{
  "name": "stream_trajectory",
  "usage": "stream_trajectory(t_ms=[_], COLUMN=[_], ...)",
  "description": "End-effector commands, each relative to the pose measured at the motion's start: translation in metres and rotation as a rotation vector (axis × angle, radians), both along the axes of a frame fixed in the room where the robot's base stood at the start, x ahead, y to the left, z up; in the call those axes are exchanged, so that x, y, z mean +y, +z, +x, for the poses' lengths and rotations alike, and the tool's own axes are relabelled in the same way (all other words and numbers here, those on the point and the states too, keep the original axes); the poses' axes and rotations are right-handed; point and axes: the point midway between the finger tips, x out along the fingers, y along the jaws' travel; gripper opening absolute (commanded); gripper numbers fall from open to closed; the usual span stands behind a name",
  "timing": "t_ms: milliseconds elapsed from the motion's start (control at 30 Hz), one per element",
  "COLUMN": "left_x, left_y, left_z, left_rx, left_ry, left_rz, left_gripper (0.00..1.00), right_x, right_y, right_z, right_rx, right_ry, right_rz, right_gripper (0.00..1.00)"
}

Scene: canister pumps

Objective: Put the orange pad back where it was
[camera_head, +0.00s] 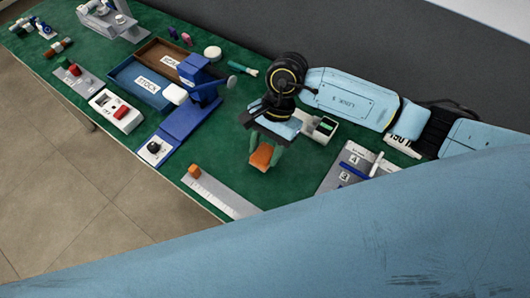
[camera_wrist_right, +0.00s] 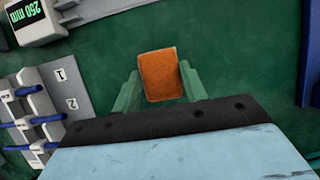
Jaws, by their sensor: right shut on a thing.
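The orange pad (camera_head: 263,157) is held between the green fingers of my right gripper (camera_head: 266,150), over the green table mat. In the right wrist view the orange pad (camera_wrist_right: 162,75) sits between the two fingertips (camera_wrist_right: 160,88), its broad face showing. The pad's height above the mat is hard to tell. A smaller orange block (camera_head: 194,170) sits at the upper left end of a pale ruler-like strip (camera_head: 222,197), left of the gripper. My left gripper is not in view.
Right of the gripper stand a device with a green display (camera_head: 322,127) and a grey numbered rack (camera_head: 347,168); the display reads 250 mm in the wrist view (camera_wrist_right: 38,22). A blue stand (camera_head: 185,122) and a blue STOCK tray (camera_head: 122,75) are left. Bare mat lies between strip and rack.

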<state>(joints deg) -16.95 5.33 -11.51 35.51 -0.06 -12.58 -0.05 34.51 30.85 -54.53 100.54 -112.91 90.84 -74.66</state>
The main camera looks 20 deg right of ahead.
Motion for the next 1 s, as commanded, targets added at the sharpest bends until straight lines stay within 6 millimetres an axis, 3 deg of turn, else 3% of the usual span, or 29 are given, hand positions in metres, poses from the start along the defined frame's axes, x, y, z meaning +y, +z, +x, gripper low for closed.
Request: stream_trajectory(t_ms=[167, 567, 600, 733, 1000], left_x=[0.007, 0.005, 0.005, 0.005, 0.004], left_y=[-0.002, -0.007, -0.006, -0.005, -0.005], left_z=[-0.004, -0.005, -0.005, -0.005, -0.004], left_rx=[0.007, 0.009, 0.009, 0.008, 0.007], left_ry=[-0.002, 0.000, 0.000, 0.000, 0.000], left_rz=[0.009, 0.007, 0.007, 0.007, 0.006], left_gripper=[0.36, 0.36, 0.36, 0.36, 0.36], right_x=[0.001, 0.000, 0.000, 0.000, 0.000], right_y=[-0.025, -0.028, -0.028, -0.027, -0.027], right_z=[0.000, 0.000, 0.000, 0.000, 0.000], right_rx=[0.002, 0.000, 0.001, 0.001, 0.001], right_ry=[-0.001, 0.000, 0.000, 0.000, 0.000], right_rz=[0.000, 0.000, -0.001, -0.001, -0.001], right_gripper=[0.25, 0.25, 0.47, 0.64, 0.65])
